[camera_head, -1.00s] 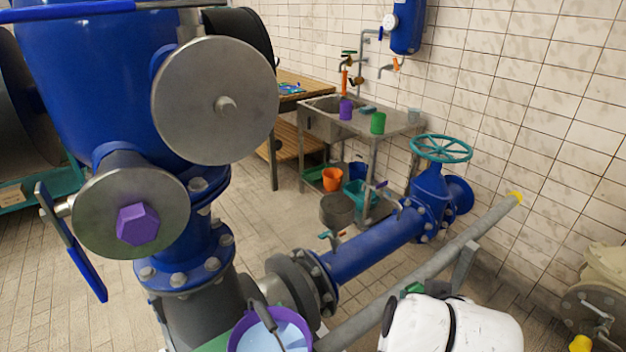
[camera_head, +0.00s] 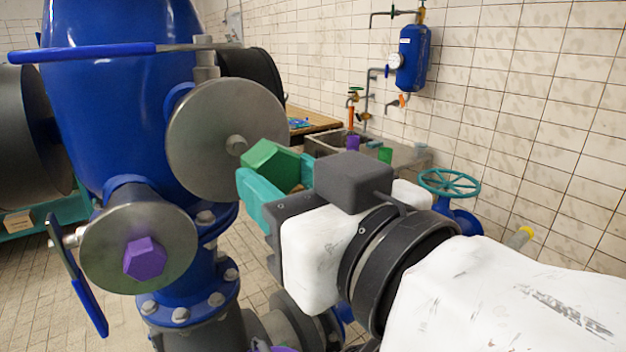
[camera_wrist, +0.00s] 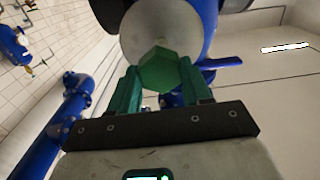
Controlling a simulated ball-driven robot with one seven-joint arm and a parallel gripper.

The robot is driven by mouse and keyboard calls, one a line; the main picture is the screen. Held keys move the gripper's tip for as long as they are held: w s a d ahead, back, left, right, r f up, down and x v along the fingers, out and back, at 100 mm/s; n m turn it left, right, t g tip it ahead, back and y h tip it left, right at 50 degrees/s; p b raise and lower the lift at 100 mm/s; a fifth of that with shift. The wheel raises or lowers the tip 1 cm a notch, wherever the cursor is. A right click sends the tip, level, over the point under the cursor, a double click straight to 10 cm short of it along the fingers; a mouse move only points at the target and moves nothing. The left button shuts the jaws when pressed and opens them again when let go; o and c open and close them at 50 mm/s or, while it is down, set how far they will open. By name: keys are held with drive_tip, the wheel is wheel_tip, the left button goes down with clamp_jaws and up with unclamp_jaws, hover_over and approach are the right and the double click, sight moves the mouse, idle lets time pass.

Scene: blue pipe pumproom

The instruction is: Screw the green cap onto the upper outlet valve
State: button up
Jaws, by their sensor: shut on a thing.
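The green hexagonal cap (camera_head: 270,163) is held between the teal fingers of my gripper (camera_head: 268,190). In the wrist view the cap (camera_wrist: 160,70) sits between the two fingertips (camera_wrist: 160,82). The upper outlet valve shows as a grey round flange (camera_head: 205,120) on the blue tank, with a small bare stub (camera_head: 236,145) at its centre. The cap is just right of the stub in the head view; I cannot tell the exact gap. In the wrist view the cap hides the flange's (camera_wrist: 150,30) centre.
Below, a second grey flange (camera_head: 108,248) bears a purple hexagonal cap (camera_head: 144,258). A blue-handled lever (camera_head: 90,305) hangs beside it, and another blue handle (camera_head: 85,52) runs above the upper flange. A sink (camera_head: 330,146) and a teal handwheel (camera_head: 449,183) stand behind my arm.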

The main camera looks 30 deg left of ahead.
sight(241, 147)
drive_tip(key=shift+a, duration=0.4)
drive_tip(key=shift+w+a, duration=0.3)
drive_tip(key=shift+a, duration=0.35)
drive_tip(key=shift+w+a+b, duration=0.3)
drive_tip(key=shift+a, duration=0.3)
drive_tip(key=shift+w+a, duration=0.1)
drive_tip(key=shift+a, duration=0.2)
drive_tip(key=shift+x, duration=0.8)
drive_tip(key=shift+w+a+r, duration=0.15)
drive_tip(key=shift+a+r, duration=0.05)
drive_tip(key=shift+a, duration=0.1)
idle(0.5)
